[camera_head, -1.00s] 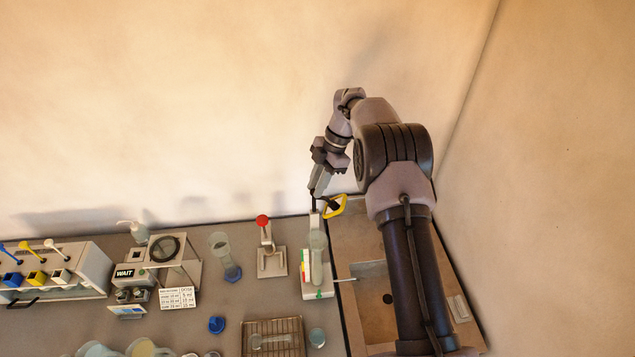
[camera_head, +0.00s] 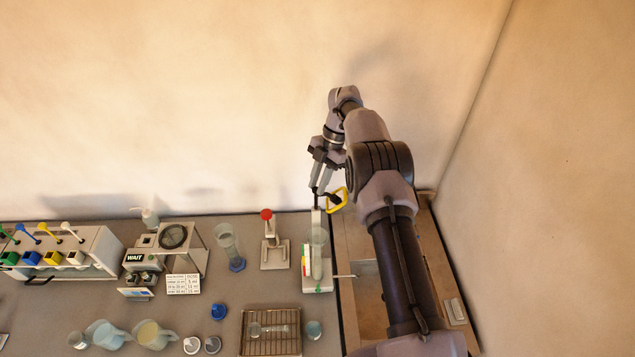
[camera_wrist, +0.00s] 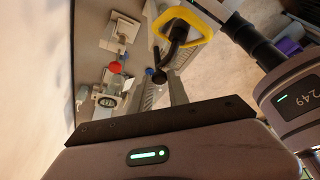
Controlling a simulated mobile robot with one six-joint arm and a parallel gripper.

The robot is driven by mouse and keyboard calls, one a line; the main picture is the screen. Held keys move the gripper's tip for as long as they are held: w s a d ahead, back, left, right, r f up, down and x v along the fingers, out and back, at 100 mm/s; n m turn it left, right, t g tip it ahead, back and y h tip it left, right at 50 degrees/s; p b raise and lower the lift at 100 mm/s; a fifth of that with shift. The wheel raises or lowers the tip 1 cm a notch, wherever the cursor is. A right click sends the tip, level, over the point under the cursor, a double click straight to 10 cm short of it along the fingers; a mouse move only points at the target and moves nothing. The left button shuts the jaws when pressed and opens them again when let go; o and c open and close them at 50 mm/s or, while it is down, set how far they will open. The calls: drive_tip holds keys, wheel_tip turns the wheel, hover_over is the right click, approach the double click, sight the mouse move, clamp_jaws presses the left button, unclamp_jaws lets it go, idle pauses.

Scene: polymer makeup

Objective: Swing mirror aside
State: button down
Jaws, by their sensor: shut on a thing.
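A yellow-rimmed loop (camera_head: 337,200) on a black bent arm, which I take to be the mirror, is at the top of a tall white stand (camera_head: 318,288) with a clear cylinder (camera_head: 317,250). The loop and its black arm also show near the top of the wrist view (camera_wrist: 187,24). My gripper (camera_head: 317,190) points down beside the loop, at the stand's top. It is shut on a dark part at the arm's end, seen as a black knob (camera_wrist: 158,76) in the wrist view. The exact contact is partly hidden.
A red-topped stand (camera_head: 267,240), a blue-based cylinder (camera_head: 230,248) and a wire rack (camera_head: 271,332) stand left of the white stand. The wall is close behind the bench.

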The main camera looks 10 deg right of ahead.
drive_tip(key=shift+f, duration=0.1)
drive_tip(key=c, duration=1.3)
unclamp_jaws()
drive_tip(key=shift+o, duration=0.2)
drive_tip(key=shift+r, duration=0.3)
wheel_tip(320, 180, up, 3)
drive_tip(key=shift+b, duration=0.75)
drive_tip(key=s+r+b, duration=0.1)
drive_tip(key=s+b, duration=0.5)
drive_tip(key=s, duration=1)
drive_tip(key=shift+r, duration=0.3)
